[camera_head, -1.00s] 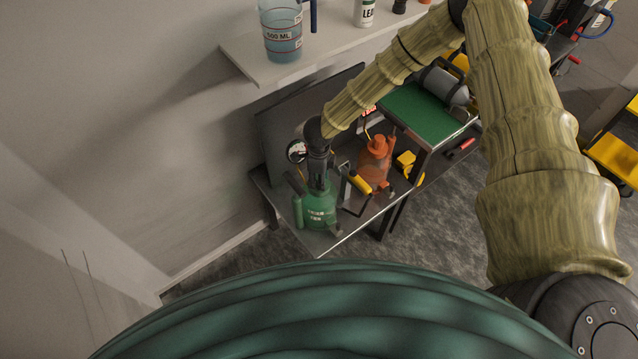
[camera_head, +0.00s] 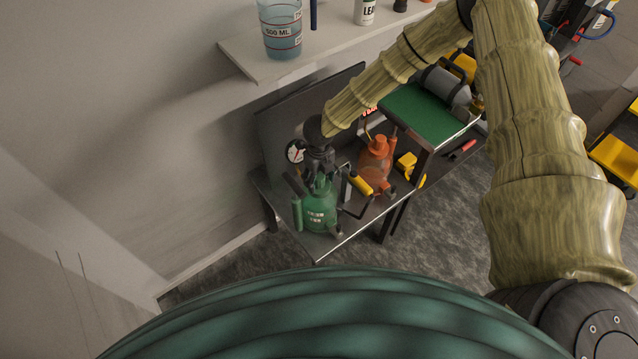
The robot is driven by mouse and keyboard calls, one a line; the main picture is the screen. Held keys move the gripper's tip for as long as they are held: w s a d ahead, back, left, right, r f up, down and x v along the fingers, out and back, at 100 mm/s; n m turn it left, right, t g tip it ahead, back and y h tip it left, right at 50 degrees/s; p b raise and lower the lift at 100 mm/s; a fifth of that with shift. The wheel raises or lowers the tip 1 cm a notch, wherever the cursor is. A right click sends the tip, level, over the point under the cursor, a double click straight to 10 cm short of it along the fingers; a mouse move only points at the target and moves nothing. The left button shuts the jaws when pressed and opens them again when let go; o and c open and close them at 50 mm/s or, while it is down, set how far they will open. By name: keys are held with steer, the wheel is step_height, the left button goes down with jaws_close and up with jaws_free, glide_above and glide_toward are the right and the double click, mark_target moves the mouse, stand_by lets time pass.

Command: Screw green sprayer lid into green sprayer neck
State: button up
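The green sprayer (camera_head: 320,212) stands upright on the dark bench, with pale lettering on its front. Its narrow green top (camera_head: 321,185) shows just below my gripper. My gripper (camera_head: 319,172) is dark and points down over the sprayer's neck. Its fingers are small and blend with the dark parts around them, so I cannot tell whether they are open or shut. I cannot make out the green lid as a separate piece, nor whether it is seated in the neck.
An orange sprayer (camera_head: 374,168) and a yellow item (camera_head: 405,165) stand to the right. A gauge (camera_head: 296,152) is left of my gripper. A green-topped raised stand (camera_head: 425,113) is behind right. A wall shelf (camera_head: 262,69) holds a measuring beaker (camera_head: 281,40).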

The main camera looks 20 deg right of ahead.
steer(key=shift+r+n+p, duration=0.1)
steer(key=shift+n+p, duration=0.35)
steer(key=shift+n, duration=0.35)
steer(key=n+p, duration=0.1)
steer(key=n, duration=0.3)
steer(key=n+p, duration=0.1)
steer(key=n, duration=0.5)
steer(key=shift+n+p, duration=0.3)
